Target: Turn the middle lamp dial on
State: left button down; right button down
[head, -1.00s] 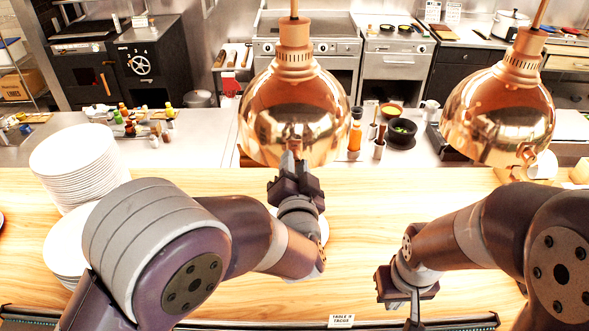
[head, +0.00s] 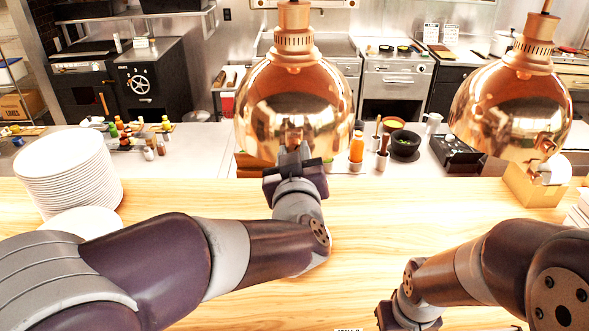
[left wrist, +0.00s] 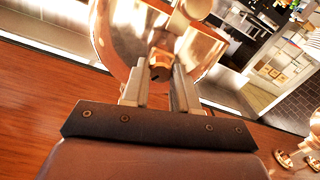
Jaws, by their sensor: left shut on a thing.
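A shiny copper heat lamp (head: 293,95) hangs at the centre of the head view, and its shade also fills the top of the left wrist view (left wrist: 122,40). My left gripper (head: 292,150) is raised against the near lower side of this shade. My right gripper (head: 392,318) is low at the bottom edge of the head view, partly cut off, away from the lamps.
A second copper lamp (head: 511,95) hangs at the right. A stack of white plates (head: 68,180) stands on the wooden counter (head: 400,215) at the left. Bottles and bowls stand on the steel counter (head: 200,150) behind. The wood between the arms is clear.

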pick_arm(q)
jog(key=shift+f+n+b, duration=0.1)
jog(key=shift+n+b, duration=2.45)
jog(key=shift+n, duration=0.35)
pick_arm(e)
jog(key=shift+f, duration=3.05)
pick_arm(q)
jog(key=c, duration=0.9)
grip_release()
jog(key=shift+o, duration=0.2)
pick_arm(e)
notch_tip(320, 180, down, 3)
jog(key=b, duration=0.2)
jog(key=shift+r+b, duration=0.2)
jog(key=shift+b, duration=0.2)
pick_arm(q)
jog(key=s, duration=1.2)
jog(key=shift+s+r, duration=0.3)
pick_arm(e)
jog(key=shift+f, duration=0.1)
